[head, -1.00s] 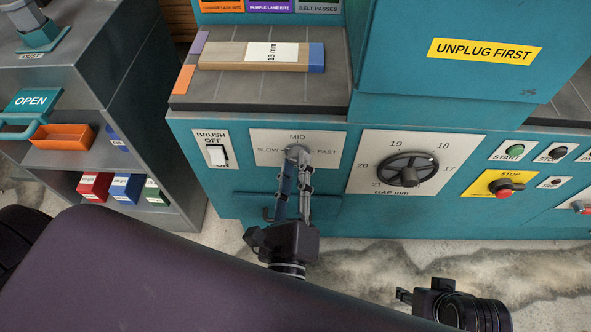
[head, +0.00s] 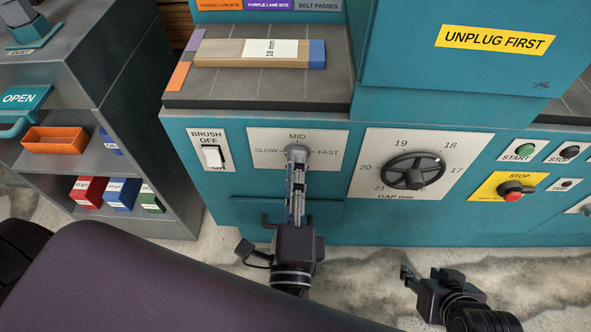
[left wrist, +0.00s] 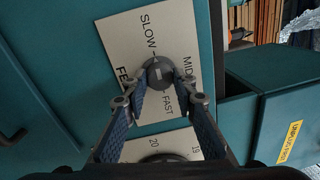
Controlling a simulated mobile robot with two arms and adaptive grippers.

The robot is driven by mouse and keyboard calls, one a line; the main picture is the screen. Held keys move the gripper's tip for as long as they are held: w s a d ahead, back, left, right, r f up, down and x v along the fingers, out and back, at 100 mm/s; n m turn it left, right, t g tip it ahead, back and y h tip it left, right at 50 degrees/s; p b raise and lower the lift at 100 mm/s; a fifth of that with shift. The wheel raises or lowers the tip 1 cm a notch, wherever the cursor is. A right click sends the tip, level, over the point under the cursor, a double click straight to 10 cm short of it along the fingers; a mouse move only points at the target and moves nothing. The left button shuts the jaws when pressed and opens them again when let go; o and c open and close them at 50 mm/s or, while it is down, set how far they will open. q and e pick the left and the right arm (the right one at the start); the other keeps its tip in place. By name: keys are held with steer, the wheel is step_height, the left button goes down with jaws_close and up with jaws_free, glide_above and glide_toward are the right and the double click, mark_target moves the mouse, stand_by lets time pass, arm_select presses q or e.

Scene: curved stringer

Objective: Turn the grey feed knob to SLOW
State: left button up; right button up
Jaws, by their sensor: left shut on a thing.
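The grey feed knob (head: 297,149) sits on a white plate (head: 262,140) marked SLOW on the left, MID at the top and FAST on the right. My left gripper (head: 296,157) reaches up from below with its fingertips at the knob. In the left wrist view the round knob (left wrist: 157,70) lies between the fingertips (left wrist: 163,88), and the gripper is shut on it. I cannot clearly read the setting of its pointer; the fingers partly cover the knob. My right gripper (head: 407,279) is low at the right, away from the panel, and its jaws are too small to judge.
The gap handwheel (head: 414,171) is right of the knob plate. The brush switch (head: 212,156) is to its left. START (head: 525,150) and red STOP (head: 510,190) buttons are further right. A wooden board (head: 225,53) lies above. Floor is clear below.

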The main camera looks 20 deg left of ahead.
stand_by(0.3)
arm_select(q)
steer(key=o, duration=1.2)
steer(key=shift+c, duration=0.2)
steer(key=v, duration=1.2)
